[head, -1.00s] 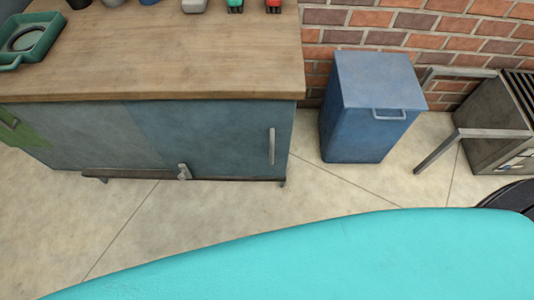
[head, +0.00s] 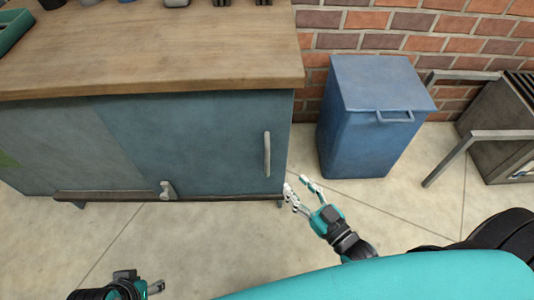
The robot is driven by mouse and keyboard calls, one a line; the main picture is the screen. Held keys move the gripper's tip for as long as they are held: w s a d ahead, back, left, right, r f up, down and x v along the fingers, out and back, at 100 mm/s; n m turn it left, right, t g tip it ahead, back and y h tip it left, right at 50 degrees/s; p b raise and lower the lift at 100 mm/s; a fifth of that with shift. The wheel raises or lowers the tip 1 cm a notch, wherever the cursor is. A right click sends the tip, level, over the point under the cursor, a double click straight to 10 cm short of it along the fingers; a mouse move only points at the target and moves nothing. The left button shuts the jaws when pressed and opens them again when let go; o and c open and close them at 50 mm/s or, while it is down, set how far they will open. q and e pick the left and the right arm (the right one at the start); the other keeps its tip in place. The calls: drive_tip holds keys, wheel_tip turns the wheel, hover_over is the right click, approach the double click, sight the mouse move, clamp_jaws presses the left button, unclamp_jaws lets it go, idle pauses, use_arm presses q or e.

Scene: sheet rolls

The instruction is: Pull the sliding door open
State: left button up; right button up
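The blue-grey cabinet's right door panel (head: 200,145) faces me. It bears a vertical pale handle (head: 267,154) near its right edge. A small grey latch-like piece (head: 167,189) sits at the bottom rail, left of the handle. My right gripper (head: 298,187) is open and empty, below and right of the handle, apart from it in the picture. My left gripper (head: 157,287) is low at the bottom left, over the floor and away from the cabinet; its fingers are too small to judge.
A wooden top (head: 150,50) overhangs the cabinet and carries several small items at its back. A blue bin (head: 365,140) stands to the right, before a brick wall (head: 400,35). A grey metal frame (head: 445,155) is at the far right. The floor (head: 190,235) before the cabinet is clear.

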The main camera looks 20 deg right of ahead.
drive_tip(key=b, duration=0.1)
approach(269, 155)
drive_tip(key=w, duration=0.3)
drive_tip(key=x, duration=0.3)
drive_tip(key=a+b+x, duration=0.1)
drive_tip(key=x, duration=0.3)
drive_tip(key=shift+s, duration=0.1)
use_arm(q)
drive_tip(key=w+d+r+t, duration=0.1)
drive_tip(key=w+r+t, duration=0.1)
drive_tip(key=w, duration=0.3)
drive_tip(key=w+d+r+t+h, duration=0.1)
drive_tip(key=w+d+r+t, duration=0.1)
drive_tip(key=w+t, duration=0.2)
drive_tip(key=shift+w+d+r+h, duration=0.2)
drive_tip(key=shift+w+d+h, duration=0.1)
drive_tip(key=shift+w, duration=0.6)
use_arm(e)
drive_tip(key=shift+w+a+r, duration=0.1)
drive_tip(key=shift+w, duration=0.3)
clamp_jaws()
use_arm(q)
drive_tip(key=shift+f, duration=0.1)
